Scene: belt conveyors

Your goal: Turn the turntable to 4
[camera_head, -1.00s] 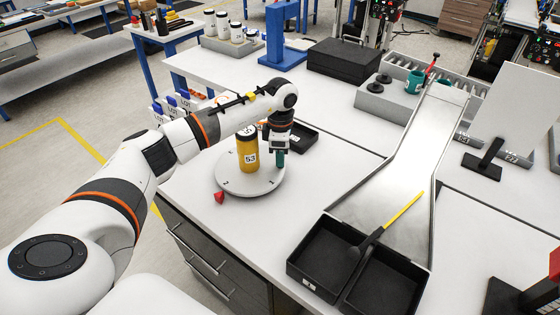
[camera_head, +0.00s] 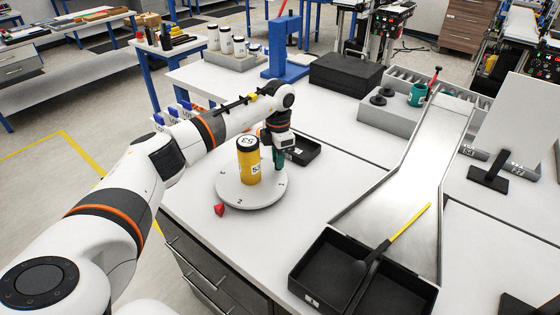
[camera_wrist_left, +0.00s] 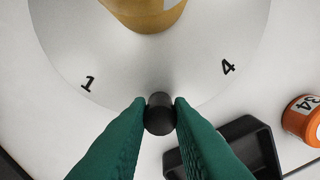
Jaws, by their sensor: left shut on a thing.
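The round grey turntable (camera_head: 222,190) lies on the white bench, with dark numerals around its top. In the left wrist view its plate (camera_wrist_left: 75,50) shows a 1 at left and a 4 at right. A yellow jar (camera_head: 246,165) with a black lid and a 53 label stands on it. A red pointer (camera_head: 219,210) sits beside its front-left rim. My left gripper (camera_head: 279,163), with green fingers, is at the right-rear rim, shut on a small black knob (camera_wrist_left: 159,113) between the 1 and 4. My right gripper is out of view.
A small black tray (camera_head: 303,151) lies close behind the left gripper. An orange-lidded container (camera_wrist_left: 302,118) is nearby at right in the wrist view. A metal chute (camera_head: 415,170) and black bins (camera_head: 325,262) stand to the right. The bench between is clear.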

